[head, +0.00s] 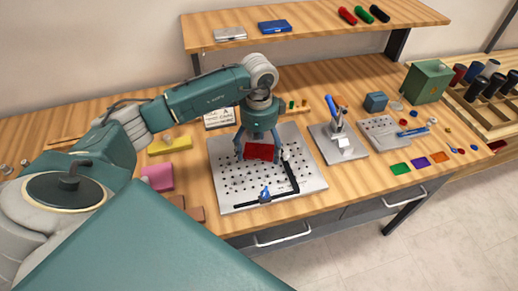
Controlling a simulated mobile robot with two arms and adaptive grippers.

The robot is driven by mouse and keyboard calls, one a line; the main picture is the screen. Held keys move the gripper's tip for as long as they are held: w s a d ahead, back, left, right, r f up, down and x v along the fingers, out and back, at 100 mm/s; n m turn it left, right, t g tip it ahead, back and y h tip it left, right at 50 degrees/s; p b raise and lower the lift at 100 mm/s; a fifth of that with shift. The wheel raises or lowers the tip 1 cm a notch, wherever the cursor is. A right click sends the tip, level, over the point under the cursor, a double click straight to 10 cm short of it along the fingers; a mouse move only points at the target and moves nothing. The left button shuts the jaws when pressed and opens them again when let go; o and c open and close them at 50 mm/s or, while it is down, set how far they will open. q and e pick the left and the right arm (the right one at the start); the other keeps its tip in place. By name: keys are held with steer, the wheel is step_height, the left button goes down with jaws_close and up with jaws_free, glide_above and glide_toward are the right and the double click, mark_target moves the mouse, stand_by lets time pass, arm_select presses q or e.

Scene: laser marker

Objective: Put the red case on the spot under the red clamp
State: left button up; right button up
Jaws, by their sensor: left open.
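The red case (262,151) is at the upper middle of the grey perforated plate (228,184). My left gripper (258,155) points down over the plate with its fingers apart, one on each side of the red case. I cannot tell whether the fingers touch the case or whether it rests fully on the plate. A black L-shaped fence (294,180) lies on the plate, with a blue clamp (265,195) on its front arm. A pale clamp-like part (285,155) stands at its far end. I cannot make out a red clamp. My right gripper is not in view.
A grey stand (340,142) and a small tray (384,132) are right of the plate. Yellow (170,145) and pink (158,177) blocks lie left. A green box (427,81) stands at the back right. A shelf (300,20) overhangs the back.

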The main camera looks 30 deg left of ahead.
mark_target(259, 154)
arm_select(q)
step_height(259, 154, up, 12)
steer(key=b, duration=0.2)
steer(key=shift+f, duration=0.25)
stand_by(0.4)
